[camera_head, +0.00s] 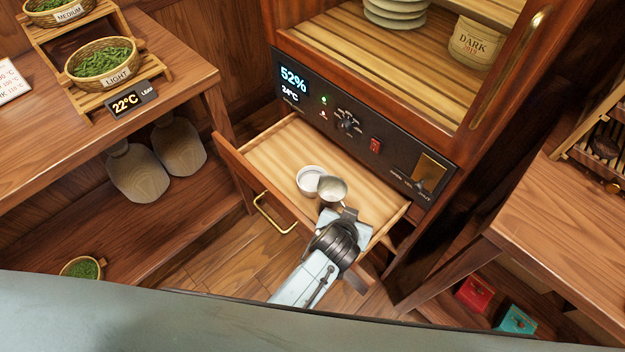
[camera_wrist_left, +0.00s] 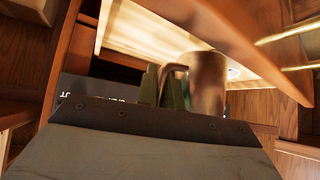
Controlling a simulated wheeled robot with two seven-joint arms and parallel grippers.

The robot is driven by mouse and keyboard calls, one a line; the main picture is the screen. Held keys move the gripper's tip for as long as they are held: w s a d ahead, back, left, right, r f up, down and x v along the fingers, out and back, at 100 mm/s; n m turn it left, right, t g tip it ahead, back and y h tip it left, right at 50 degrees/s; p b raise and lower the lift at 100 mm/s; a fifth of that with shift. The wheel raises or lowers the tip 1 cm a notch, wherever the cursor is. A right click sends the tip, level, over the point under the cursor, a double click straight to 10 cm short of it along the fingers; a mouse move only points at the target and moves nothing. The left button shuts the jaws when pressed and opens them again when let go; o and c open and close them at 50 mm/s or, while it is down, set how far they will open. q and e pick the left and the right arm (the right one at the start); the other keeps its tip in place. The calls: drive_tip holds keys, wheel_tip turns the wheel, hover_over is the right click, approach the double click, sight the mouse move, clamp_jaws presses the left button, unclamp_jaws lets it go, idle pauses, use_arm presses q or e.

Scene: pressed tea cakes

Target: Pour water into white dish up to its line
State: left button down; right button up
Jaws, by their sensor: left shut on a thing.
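The small round white dish (camera_head: 310,180) sits in the open wooden drawer. The metal jug (camera_head: 331,193) is beside it on the right, its near rim overlapping the dish's edge in the head view. My left gripper (camera_head: 343,214) is shut on the jug's handle. No stream of water is visible. The dish's line and water level are too small to make out. My right gripper is in neither view.
The drawer (camera_head: 270,150) is pulled out below a control panel (camera_head: 350,125) reading 52% and 24°C. A cabinet shelf above holds stacked plates (camera_head: 396,14) and a DARK pot (camera_head: 474,44). Wooden tables (camera_head: 150,75) flank it. The drawer floor around the dish is clear.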

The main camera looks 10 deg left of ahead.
use_arm(q)
drive_tip(key=shift+m+h, duration=0.4)
drive_tip(key=s+d+f, duration=0.2)
drive_tip(key=d, duration=0.1)
drive_tip(key=shift+f, duration=0.1)
drive_tip(key=shift+a, duration=0.1)
